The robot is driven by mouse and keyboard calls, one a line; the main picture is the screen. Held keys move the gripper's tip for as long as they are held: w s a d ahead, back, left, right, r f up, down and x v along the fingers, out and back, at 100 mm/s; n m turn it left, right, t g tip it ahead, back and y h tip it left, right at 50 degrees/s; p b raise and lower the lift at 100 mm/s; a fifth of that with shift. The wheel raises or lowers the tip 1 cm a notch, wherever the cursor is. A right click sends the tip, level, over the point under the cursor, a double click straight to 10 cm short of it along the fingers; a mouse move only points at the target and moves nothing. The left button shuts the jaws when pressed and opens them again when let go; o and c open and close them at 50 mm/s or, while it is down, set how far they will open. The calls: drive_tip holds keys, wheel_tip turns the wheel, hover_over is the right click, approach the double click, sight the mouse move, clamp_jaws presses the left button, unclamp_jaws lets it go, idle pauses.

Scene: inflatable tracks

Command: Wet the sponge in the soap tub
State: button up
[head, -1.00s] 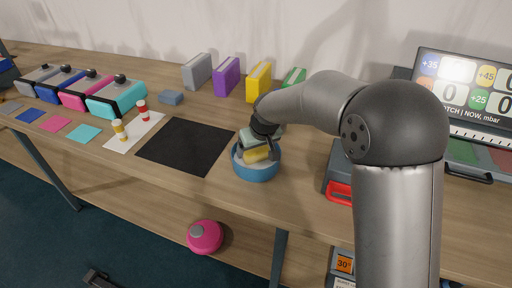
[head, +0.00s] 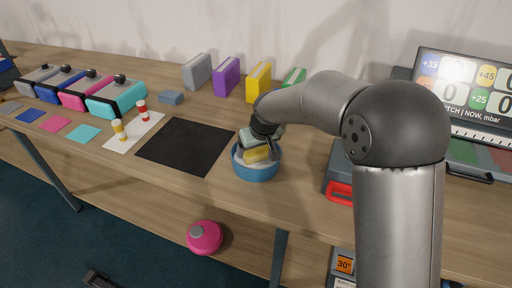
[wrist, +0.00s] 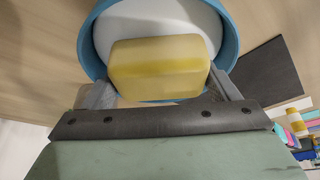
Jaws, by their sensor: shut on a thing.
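The yellow sponge (head: 255,155) is between the fingers of my gripper (head: 257,146), at the mouth of the blue soap tub (head: 257,174). In the wrist view the sponge (wrist: 160,68) fills the space between the two grey fingers, and my gripper (wrist: 160,92) is shut on it. White suds or liquid (wrist: 160,18) show inside the tub (wrist: 86,40) behind the sponge. I cannot tell how deep the sponge's lower face sits in the white contents.
A black mat (head: 186,146) lies just left of the tub. Coloured binders (head: 226,77) stand behind. A dark device with a red handle (head: 339,192) is to the right.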

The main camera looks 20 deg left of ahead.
drive_tip(key=shift+r+p, duration=2.05)
drive_tip(key=shift+r, duration=1.45)
